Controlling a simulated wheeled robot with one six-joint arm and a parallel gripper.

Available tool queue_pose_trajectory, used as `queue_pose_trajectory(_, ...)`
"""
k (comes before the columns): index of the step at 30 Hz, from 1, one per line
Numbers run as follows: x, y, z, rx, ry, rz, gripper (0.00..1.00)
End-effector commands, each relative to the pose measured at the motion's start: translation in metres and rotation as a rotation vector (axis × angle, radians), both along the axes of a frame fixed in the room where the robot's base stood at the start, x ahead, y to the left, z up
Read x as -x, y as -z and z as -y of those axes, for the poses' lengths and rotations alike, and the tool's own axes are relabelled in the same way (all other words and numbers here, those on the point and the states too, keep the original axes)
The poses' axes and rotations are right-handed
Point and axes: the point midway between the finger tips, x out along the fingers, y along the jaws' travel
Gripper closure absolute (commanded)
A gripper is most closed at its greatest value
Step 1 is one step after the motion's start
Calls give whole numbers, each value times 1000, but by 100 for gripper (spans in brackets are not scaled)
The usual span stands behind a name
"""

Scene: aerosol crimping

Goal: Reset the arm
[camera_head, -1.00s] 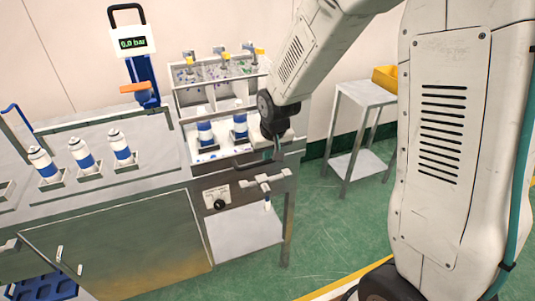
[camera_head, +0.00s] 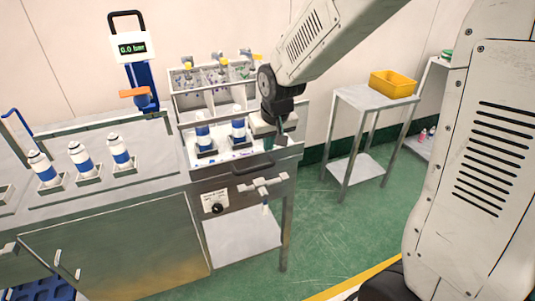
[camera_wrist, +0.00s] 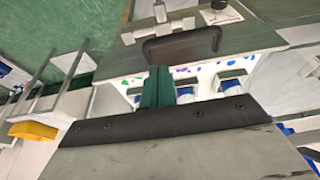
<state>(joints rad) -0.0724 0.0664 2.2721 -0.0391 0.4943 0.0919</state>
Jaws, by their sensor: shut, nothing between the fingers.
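My arm reaches in from the upper right in the head view. My gripper (camera_head: 281,141) hangs over the right end of the white-bottomed tray on the metal bench. In the wrist view its two green fingers (camera_wrist: 157,86) are pressed together with nothing between them. The tray's black handle (camera_head: 252,166) is below and left of my gripper; it also shows in the wrist view (camera_wrist: 182,45), beyond the fingertips. Two blue-and-white cans (camera_head: 203,137) (camera_head: 238,131) stand in holders in the tray, left of my gripper.
Several more cans (camera_head: 79,158) stand in holders at left. A gauge (camera_head: 132,47) reading 0.0 bar rises behind them. A rack (camera_head: 215,75) stands behind the tray. A side table (camera_head: 360,98) with a yellow bin (camera_head: 393,84) is at right. Green floor between is free.

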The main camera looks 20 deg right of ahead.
Motion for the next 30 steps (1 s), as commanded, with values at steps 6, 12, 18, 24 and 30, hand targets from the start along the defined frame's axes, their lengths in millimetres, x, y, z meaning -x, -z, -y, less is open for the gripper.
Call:
queue_pose_trajectory(6, 5, -21, 0, 0, 0, 0, 100)
queue_pose_trajectory(12, 10, -22, 1, 4, -5, -23, 100)
queue_pose_trajectory(18, 70, -20, 6, 19, -20, -198, 100)
queue_pose_trajectory(24, 146, -53, 16, 21, -19, -295, 100)
queue_pose_trajectory(30, 224, -85, 24, 15, -14, -329, 100)
